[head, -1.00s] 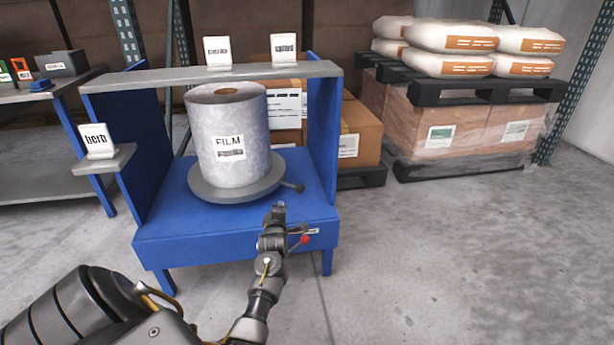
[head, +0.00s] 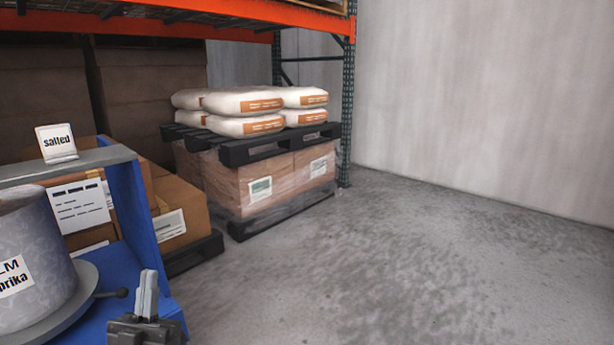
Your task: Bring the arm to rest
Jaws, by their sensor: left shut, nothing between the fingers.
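My left gripper (head: 147,296) shows at the bottom left of the head view, with its fingers pointing up and together. It is shut with nothing between the fingers. It is in front of the right part of the blue stand (head: 134,225), and I cannot tell whether it touches it. The film roll (head: 30,262) stands upright on the grey round turntable (head: 75,302) of the stand, cut off by the left edge of the view. The rest of my left arm is out of view. My right gripper is not in view.
Cartons (head: 180,207) lie behind the stand. A wrapped pallet load (head: 262,187) bears a black pallet (head: 245,147) with white sacks (head: 243,104). The concrete floor (head: 420,260) at right is clear.

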